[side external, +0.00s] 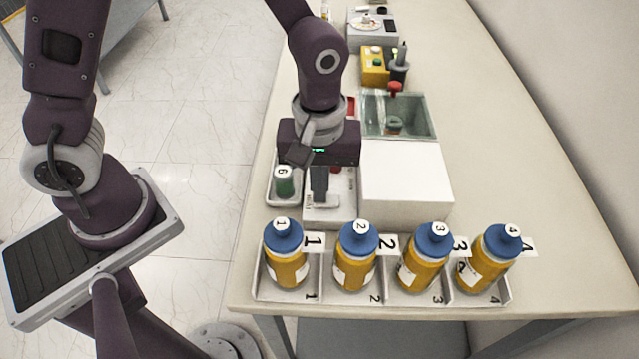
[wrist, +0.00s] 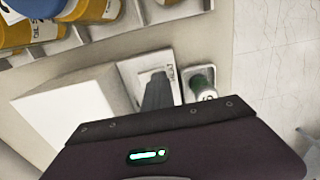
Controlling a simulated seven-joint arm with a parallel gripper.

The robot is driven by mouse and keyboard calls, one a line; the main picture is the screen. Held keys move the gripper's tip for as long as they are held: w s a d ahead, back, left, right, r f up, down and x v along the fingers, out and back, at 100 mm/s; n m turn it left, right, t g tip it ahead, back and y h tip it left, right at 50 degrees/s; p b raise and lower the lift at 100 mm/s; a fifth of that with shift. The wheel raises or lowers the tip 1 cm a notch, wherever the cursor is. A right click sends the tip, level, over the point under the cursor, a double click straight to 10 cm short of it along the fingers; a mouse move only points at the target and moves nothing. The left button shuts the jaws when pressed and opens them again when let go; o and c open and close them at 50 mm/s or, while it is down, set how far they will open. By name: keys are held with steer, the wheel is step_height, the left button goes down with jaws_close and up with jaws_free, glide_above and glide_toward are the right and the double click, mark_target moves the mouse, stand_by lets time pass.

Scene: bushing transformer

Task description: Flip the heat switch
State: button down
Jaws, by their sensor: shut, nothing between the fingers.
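My gripper (side external: 319,196) points down with its fingers together and empty. It is over a small white panel (side external: 343,208) between the green bottle and the white box. In the wrist view the fingers (wrist: 157,80) lie over the middle of the same panel (wrist: 130,70), which has small dark lettering along one edge. I cannot tell whether the fingertips touch the panel. No switch lever can be made out; the fingers cover that part of the panel.
A green bottle marked 6 (side external: 284,182) stands in a tray just left of my gripper. A white box (side external: 405,183) is to the right, with a glass tank (side external: 400,115) behind it. Several yellow bottles with blue caps stand in a front rack (side external: 335,297). The table's right side is clear.

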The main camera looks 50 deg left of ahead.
steer(key=shift+s+f, duration=0.1)
steer(key=shift+w+d+r, duration=0.2)
steer(key=shift+w+d, duration=0.4)
steer(key=shift+w, duration=0.05)
steer(key=shift+r, duration=0.1)
step_height(320, 180, up, 14)
steer(key=s+a, duration=0.1)
